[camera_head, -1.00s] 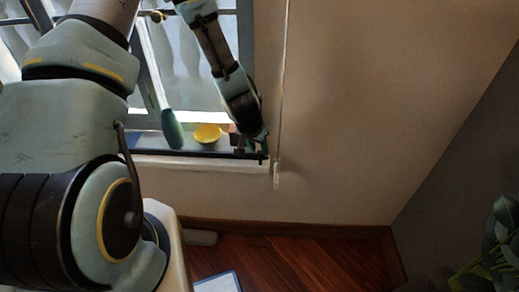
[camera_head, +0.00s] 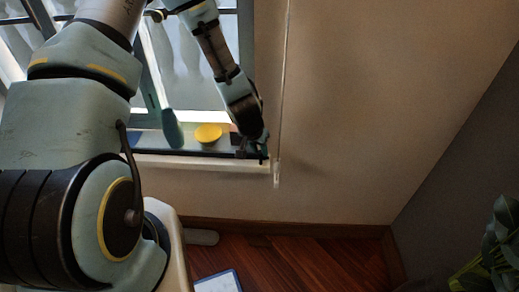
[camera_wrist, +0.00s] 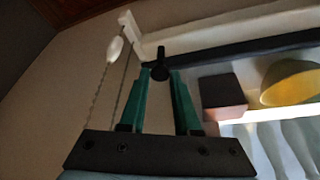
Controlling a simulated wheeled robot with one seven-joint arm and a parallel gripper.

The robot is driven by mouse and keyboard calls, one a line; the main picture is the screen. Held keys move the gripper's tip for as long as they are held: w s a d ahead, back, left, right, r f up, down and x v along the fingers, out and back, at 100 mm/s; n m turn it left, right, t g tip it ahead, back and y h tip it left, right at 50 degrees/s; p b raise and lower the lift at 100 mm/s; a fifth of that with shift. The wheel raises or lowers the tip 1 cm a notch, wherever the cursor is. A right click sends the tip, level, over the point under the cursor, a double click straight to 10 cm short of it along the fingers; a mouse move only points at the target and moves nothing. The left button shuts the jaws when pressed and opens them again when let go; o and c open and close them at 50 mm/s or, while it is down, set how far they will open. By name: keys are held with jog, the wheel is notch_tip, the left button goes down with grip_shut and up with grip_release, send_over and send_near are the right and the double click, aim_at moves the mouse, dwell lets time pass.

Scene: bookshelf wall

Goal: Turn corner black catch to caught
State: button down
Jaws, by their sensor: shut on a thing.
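The black catch (camera_wrist: 160,71) sits at the corner of the window frame. In the wrist view it shows as a dark round knob with a short stem pointing up the picture. My gripper (camera_wrist: 159,76) has its two green fingers on either side of the knob, shut on it at the tips. In the head view my gripper (camera_head: 262,147) is at the lower right corner of the window, by the sill's end. There the catch is small and mostly hidden by the fingers.
A yellow bowl (camera_head: 208,134) and a dark block (camera_wrist: 222,91) stand on the sill beside my gripper. A blind cord with a white pull (camera_wrist: 115,48) hangs close by. The wall to the right is bare.

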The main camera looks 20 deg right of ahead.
jog(key=shift+n, duration=0.3)
jog(key=n, duration=0.1)
jog(key=n+y+p, duration=0.1)
jog(key=n+p, duration=0.1)
jog(key=n, duration=0.1)
jog(key=shift+s+d+r+t+y, duration=0.2)
jog(key=shift+d+t+y, duration=0.1)
jog(key=shift+t, duration=0.1)
jog(key=n+y+p, duration=0.1)
jog(key=n+p, duration=0.3)
jog(key=n, duration=0.1)
jog(key=shift+d+r+y+p, duration=0.1)
jog(key=shift+y+p, duration=0.3)
jog(key=n+p, duration=0.2)
jog(key=n+y+p, duration=0.1)
jog(key=n+p, duration=0.1)
jog(key=p, duration=0.1)
jog(key=shift+d+y, duration=0.2)
jog(key=shift+y, duration=0.1)
jog(key=shift+w+d+f+n+g+y+p, duration=0.15)
jog(key=shift+n+y+p, duration=0.15)
jog(key=shift+n, duration=0.45)
jog(key=shift+s+a+f+n+g+y+p, duration=0.15)
jog(key=shift+n+p, duration=0.15)
jog(key=shift+n, duration=0.4)
jog(key=shift+w+d+n+g+y+p, duration=0.1)
jog(key=shift+n+y+p, duration=0.2)
jog(key=shift+n, duration=0.45)
jog(key=c, duration=0.9)
grip_release()
